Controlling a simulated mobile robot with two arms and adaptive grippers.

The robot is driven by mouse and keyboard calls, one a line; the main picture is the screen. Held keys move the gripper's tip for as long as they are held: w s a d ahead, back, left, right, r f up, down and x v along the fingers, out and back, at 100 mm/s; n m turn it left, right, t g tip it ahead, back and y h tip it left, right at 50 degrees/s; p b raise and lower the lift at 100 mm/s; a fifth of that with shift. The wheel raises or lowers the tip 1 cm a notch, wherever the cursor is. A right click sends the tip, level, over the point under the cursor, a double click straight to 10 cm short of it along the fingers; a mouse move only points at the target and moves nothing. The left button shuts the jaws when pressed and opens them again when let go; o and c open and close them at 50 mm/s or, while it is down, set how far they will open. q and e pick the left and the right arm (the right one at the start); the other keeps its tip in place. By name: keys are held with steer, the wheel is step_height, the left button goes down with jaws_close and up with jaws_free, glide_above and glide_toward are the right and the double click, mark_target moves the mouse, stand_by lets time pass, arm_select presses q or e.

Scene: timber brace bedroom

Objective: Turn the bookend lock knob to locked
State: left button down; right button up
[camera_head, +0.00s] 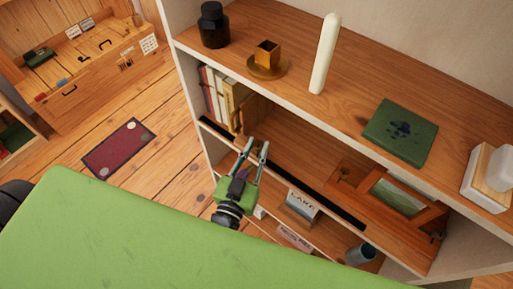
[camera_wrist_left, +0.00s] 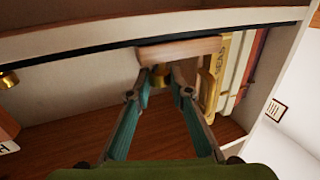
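The wooden bookend (camera_head: 248,115) stands on the shelf below the top board, against the right end of a row of books. In the left wrist view its edge shows as a light wooden bar (camera_wrist_left: 182,50). A small brass knob (camera_wrist_left: 160,76) sits just under that bar, partly hidden by my fingers. My left gripper (camera_head: 259,146) reaches into the shelf in front of the bookend. In the left wrist view its fingertips (camera_wrist_left: 161,74) are apart, one on each side of the knob; contact is not clear. The knob's lock marking is not readable. My right gripper is not in view.
The books (camera_head: 216,92) stand left of the bookend. The top board holds a dark jar (camera_head: 214,25), a brass holder (camera_head: 267,60), a white candle (camera_head: 325,55) and a green book (camera_head: 401,131). A picture frame (camera_head: 395,195) is to the right. The shelf's front edge is close to my gripper.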

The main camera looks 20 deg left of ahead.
arm_select(q)
steer(key=shift+m+h, duration=0.4)
steer(key=shift+h, duration=0.2)
steer(key=shift+a+m+g+h+p, duration=0.2)
steer(key=shift+m+g+h+p, duration=0.15)
steer(key=shift+m+h, duration=0.95)
steer(key=shift+w+a+m+g+h+b, duration=0.1)
steer(key=shift+m+g+h+b, duration=0.35)
steer(key=shift+h, duration=0.75)
steer(key=shift+w+a+m+g+h+b, duration=0.1)
steer(key=shift+m+g+h, duration=0.3)
steer(key=shift+m+h, duration=0.6)
steer(key=shift+g+h, duration=0.3)
steer(key=shift+h, duration=0.3)
steer(key=c, duration=1.8)
jaws_free()
steer(key=shift+s, duration=0.15)
